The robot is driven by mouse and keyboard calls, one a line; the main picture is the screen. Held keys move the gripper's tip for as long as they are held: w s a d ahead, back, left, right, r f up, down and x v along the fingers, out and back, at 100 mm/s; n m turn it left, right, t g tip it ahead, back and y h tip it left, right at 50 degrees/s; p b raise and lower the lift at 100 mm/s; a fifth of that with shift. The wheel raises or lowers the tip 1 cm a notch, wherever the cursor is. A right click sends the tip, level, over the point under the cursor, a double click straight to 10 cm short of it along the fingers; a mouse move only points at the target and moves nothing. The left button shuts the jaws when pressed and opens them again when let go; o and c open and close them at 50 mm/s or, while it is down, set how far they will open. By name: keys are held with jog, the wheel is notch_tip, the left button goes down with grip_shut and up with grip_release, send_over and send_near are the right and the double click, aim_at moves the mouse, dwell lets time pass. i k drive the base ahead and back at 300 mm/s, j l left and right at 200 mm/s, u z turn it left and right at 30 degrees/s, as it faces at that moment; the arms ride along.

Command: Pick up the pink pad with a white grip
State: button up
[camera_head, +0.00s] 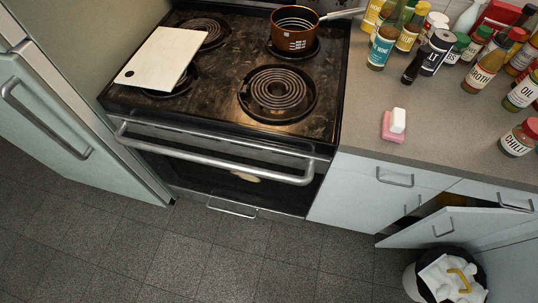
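The pink pad (389,131) lies on the grey-brown counter to the right of the stove, near the counter's front edge. Its white grip (398,120) is a small block on the pad's upper right side and stands up from it. Nothing touches or covers the pad. My gripper does not show in the head view.
Several bottles and jars, among them a chilli jar (518,138), stand on the counter (439,142) behind and right of the pad. The coil stove (222,90) bears a copper pot (293,33) and a white board (156,60). A cabinet door (455,226) hangs open above a bin (418,283).

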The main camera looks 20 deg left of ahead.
aim_at(393, 127)
jog(key=i+l, duration=0.45)
jog(key=l, duration=0.25)
jog(key=i+l, duration=0.25)
jog(key=l, duration=0.1)
